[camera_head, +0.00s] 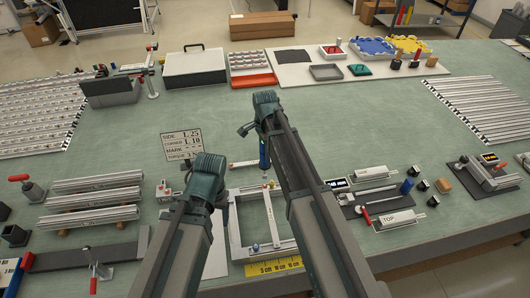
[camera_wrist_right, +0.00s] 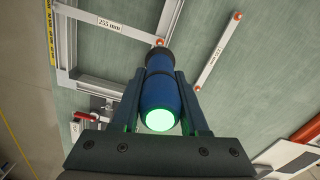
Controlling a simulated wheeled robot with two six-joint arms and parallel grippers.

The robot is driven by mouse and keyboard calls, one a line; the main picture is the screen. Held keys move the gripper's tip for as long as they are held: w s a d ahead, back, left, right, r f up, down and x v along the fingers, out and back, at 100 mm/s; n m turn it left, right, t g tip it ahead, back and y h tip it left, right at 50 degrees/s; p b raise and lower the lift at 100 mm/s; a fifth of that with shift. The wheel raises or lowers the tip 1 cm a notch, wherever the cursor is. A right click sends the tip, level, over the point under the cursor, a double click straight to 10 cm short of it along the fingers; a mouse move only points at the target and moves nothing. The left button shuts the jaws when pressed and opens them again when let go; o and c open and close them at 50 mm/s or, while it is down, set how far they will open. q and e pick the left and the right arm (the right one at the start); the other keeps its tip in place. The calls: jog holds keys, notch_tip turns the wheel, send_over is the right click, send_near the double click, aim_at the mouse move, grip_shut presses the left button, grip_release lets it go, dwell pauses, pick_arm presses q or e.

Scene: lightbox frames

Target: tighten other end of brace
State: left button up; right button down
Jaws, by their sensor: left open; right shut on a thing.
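A blue driver (camera_wrist_right: 160,95) with a green-lit end is held between the fingers of my right gripper (camera_wrist_right: 162,75). The driver also shows upright in the head view (camera_head: 264,152). Its dark tip is at the orange-marked end of the brace labelled 255 mm (camera_wrist_right: 108,23); I cannot tell whether it touches. The brace (camera_head: 271,218) lies across the aluminium frame (camera_head: 234,226) in the head view, with a blue knob (camera_head: 255,247) near its near end. My left gripper (camera_head: 208,168) is open and apart, left of the frame. Its fingertips are mostly hidden.
A loose bar with orange ends (camera_wrist_right: 218,52) lies beside the frame. A yellow scale (camera_head: 274,267) runs along the front edge. Profiles (camera_head: 95,198) lie at left, small fixtures (camera_head: 378,205) at right.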

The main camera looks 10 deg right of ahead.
aim_at(265, 164)
jog(key=shift+f+b, duration=1.85)
jog(key=shift+f, duration=0.2)
jog(key=shift+f+b, duration=1.1)
jog(key=shift+f, duration=0.05)
jog(key=shift+s, duration=0.1)
dwell(1.4)
jog(key=shift+r, duration=0.1)
